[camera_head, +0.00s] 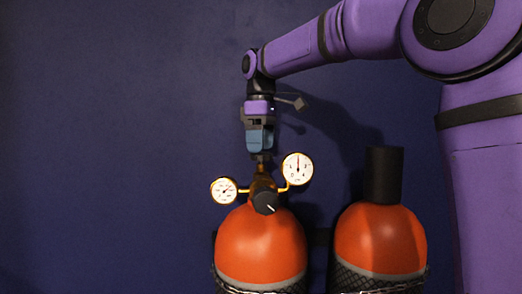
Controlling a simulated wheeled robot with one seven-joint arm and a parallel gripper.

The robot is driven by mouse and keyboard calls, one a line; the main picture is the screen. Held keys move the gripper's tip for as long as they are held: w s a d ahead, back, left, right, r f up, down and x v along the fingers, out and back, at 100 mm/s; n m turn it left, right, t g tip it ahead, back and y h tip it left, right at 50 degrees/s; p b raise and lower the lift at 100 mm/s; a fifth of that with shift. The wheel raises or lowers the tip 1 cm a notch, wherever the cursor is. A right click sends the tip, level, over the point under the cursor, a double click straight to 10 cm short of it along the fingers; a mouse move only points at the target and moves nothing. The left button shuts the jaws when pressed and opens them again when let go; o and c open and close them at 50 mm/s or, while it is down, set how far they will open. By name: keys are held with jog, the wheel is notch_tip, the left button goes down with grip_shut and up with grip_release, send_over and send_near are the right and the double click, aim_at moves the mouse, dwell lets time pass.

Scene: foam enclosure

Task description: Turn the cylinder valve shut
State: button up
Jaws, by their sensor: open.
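An orange gas cylinder (260,245) stands upright at the bottom centre of the head view. A brass regulator with two round white gauges sits on its top, the smaller gauge (224,190) on the left and the larger gauge (298,168) on the right. A black knob (265,202) with a white mark faces me between them. My gripper (261,158) points down directly above the brass valve top (262,172). It is open, and its fingertips are at or just above the valve. I cannot tell whether they touch it or straddle it.
A second orange cylinder (380,240) with a black cap (384,175) stands to the right, close beside the first. A dark blue wall (110,130) is behind. The space left of the first cylinder is clear. A chain (375,288) crosses the front at the bottom.

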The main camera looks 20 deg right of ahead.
jog(key=shift+f, duration=1)
jog(key=c, duration=0.9)
